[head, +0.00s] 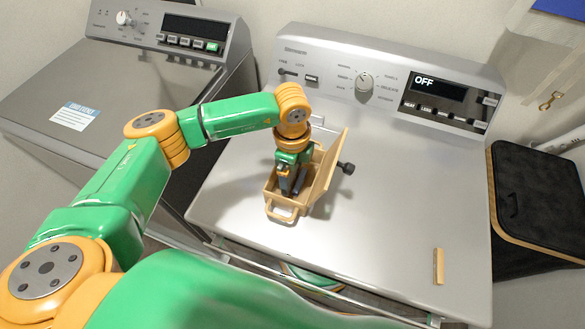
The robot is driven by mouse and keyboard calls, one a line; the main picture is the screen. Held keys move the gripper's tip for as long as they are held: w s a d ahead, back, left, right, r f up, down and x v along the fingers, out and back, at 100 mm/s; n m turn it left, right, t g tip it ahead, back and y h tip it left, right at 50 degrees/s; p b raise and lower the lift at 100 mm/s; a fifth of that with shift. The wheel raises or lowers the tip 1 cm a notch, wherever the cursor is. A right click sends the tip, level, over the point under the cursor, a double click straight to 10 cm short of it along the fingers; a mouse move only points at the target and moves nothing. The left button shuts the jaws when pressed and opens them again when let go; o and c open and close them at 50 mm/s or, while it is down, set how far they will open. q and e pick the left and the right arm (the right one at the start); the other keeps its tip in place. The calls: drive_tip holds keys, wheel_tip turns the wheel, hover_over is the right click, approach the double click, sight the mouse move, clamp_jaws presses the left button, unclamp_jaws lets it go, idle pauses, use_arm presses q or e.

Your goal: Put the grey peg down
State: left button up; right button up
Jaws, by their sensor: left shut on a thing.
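My left gripper (291,186) reaches down from above into an open tan box (284,206) on the silver washer top. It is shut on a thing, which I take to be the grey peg. The peg itself is hard to tell from the dark fingers and is mostly hidden by the gripper and the box walls. The box has a handle at its front, and its lid (327,165) stands open on the right side. My right gripper is not in view.
A dark knobbed object (346,168) shows just right of the lid. A small tan strip (438,266) is near the front right of the washer top (390,210). The control panel (390,85) rises behind. A black-topped hamper (535,190) stands right, another machine (110,85) left.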

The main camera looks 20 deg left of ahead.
use_arm(q)
drive_tip(key=shift+f, duration=0.35)
drive_tip(key=shift+w+f, duration=0.1)
drive_tip(key=shift+w, duration=0.05)
drive_tip(key=shift+f, duration=0.1)
drive_tip(key=o, duration=1)
drive_tip(key=shift+c, duration=0.2)
